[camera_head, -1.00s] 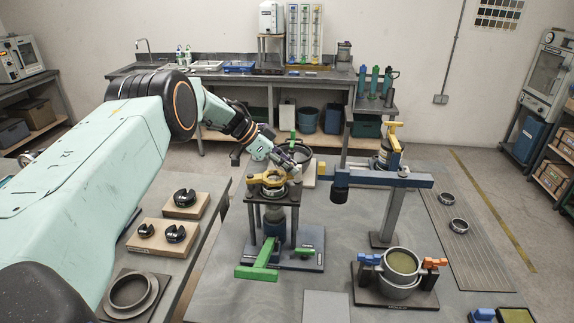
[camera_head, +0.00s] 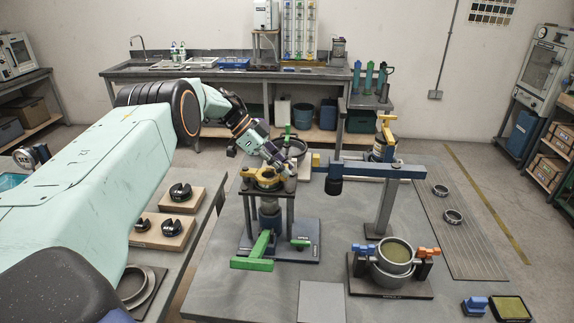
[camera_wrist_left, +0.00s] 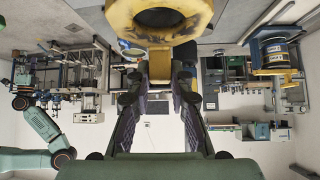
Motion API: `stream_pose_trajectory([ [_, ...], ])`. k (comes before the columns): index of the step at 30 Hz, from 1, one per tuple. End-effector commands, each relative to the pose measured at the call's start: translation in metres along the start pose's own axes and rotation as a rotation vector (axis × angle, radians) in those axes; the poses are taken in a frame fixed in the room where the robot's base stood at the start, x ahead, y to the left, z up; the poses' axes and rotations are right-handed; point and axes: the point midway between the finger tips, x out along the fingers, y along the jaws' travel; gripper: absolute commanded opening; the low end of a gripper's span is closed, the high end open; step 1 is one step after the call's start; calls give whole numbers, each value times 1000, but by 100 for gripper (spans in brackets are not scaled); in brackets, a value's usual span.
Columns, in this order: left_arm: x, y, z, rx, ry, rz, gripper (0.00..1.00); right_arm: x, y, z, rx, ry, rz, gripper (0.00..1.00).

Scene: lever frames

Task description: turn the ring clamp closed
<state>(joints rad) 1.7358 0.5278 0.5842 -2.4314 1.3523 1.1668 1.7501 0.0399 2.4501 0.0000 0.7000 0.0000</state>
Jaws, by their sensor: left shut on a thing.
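The yellow ring clamp (camera_head: 262,178) sits on top of a small dark stand with posts, left of centre in the head view. In the left wrist view the clamp (camera_wrist_left: 160,20) fills the top middle as a thick ring, with its tab pointing down between my fingers. My left gripper (camera_head: 280,164) reaches in from the upper left to the clamp's far right side. In the left wrist view my left gripper (camera_wrist_left: 159,84) is shut on the tab. The tab's end is partly hidden in the head view. My right gripper is not in view.
A green lever (camera_head: 254,258) juts out at the front of the stand. A blue beam (camera_head: 375,170) on a grey post stands close on the right. A pot with blue and orange clamps (camera_head: 395,256) is at front right. Wooden blocks (camera_head: 163,232) with black rings lie left.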

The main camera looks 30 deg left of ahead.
Motion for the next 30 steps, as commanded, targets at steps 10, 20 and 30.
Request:
stream_pose_trajectory([
  [10,3,6,3,25,-5,33,0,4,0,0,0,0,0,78],
  [20,5,8,2,28,-6,42,0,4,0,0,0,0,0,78],
  [30,4,7,1,29,-4,39,40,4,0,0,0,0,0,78],
])
